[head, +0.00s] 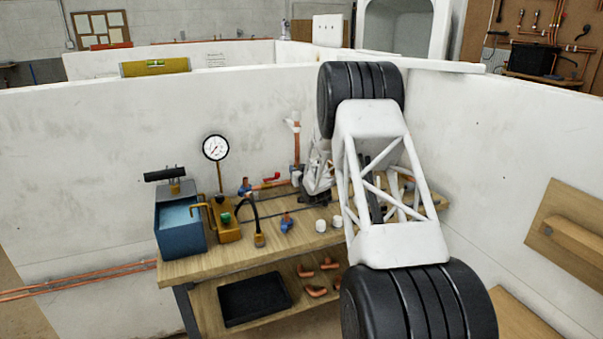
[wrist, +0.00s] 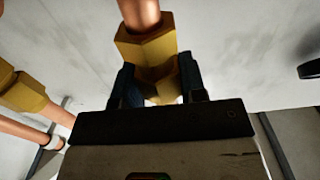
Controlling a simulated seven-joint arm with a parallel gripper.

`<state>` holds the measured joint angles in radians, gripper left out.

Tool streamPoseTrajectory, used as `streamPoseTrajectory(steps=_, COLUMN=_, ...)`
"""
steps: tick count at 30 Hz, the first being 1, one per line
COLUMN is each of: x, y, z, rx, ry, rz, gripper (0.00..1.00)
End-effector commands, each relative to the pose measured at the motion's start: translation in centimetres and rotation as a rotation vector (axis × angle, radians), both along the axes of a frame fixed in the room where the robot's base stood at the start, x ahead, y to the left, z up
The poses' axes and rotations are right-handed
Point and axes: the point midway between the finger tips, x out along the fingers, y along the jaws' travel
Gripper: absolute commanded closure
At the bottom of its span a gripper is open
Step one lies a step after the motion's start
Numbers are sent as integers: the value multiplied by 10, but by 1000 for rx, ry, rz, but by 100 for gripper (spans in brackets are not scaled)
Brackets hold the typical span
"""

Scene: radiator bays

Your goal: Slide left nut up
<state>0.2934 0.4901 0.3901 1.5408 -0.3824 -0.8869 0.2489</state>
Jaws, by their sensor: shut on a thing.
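In the wrist view my gripper (wrist: 160,78) has its two dark fingers on either side of a brass nut (wrist: 162,88) on an upright copper pipe (wrist: 140,12). It is shut on this nut. A wider brass hex piece (wrist: 146,46) sits just above, around the pipe. A second brass fitting (wrist: 22,94) with copper pipe shows at the left, apart from my fingers. In the head view my arm hides most of the gripper and the nuts. I cannot tell from the pictures which of the nuts is the left one.
The wooden bench (head: 190,268) carries a blue tank (head: 179,226), a pressure gauge (head: 215,148), a torch-like tool (head: 259,240) and two white caps (head: 328,224). A black tray (head: 254,299) and copper elbows (head: 316,292) lie on the lower shelf. White walls (head: 100,190) stand close behind.

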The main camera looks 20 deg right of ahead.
Motion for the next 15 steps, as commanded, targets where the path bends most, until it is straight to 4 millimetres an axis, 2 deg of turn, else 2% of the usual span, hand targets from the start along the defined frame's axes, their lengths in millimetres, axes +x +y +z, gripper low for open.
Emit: streamPoseTrajectory(steps=15, x=0, y=-1, z=23, rx=0, ry=-2, rz=-2, gripper=79)
